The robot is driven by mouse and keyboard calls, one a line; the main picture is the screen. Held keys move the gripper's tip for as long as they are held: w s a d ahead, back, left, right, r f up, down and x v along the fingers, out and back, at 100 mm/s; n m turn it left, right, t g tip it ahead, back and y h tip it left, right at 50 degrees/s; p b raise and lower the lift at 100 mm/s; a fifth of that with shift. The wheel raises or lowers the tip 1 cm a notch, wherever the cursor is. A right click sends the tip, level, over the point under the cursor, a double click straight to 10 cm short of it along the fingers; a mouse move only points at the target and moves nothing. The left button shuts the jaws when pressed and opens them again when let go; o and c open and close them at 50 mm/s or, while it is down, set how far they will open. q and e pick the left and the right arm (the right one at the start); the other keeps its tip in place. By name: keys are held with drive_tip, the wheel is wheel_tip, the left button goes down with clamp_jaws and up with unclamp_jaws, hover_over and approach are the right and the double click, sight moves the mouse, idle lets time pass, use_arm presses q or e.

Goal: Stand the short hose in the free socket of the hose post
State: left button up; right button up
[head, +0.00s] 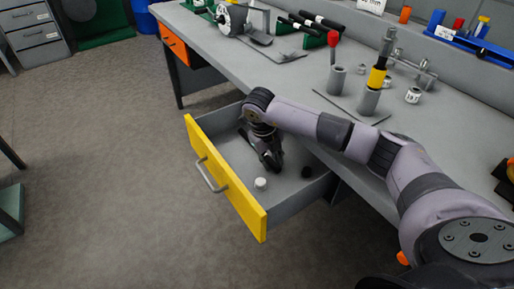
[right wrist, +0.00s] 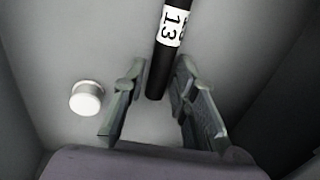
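In the right wrist view a black hose (right wrist: 157,75) with a white label reading 13 lies on the drawer floor. Its near end is between the two fingers of my right gripper (right wrist: 158,100), with gaps showing beside it. My right gripper (head: 270,165) points down into the open drawer in the head view and largely hides the hose there. My left gripper is out of view.
The drawer has a yellow front (head: 225,180) and grey side walls. The floor left of the drawer is clear.

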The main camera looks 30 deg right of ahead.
clamp_jaws()
drive_tip(key=shift+r, duration=0.1)
idle(0.3)
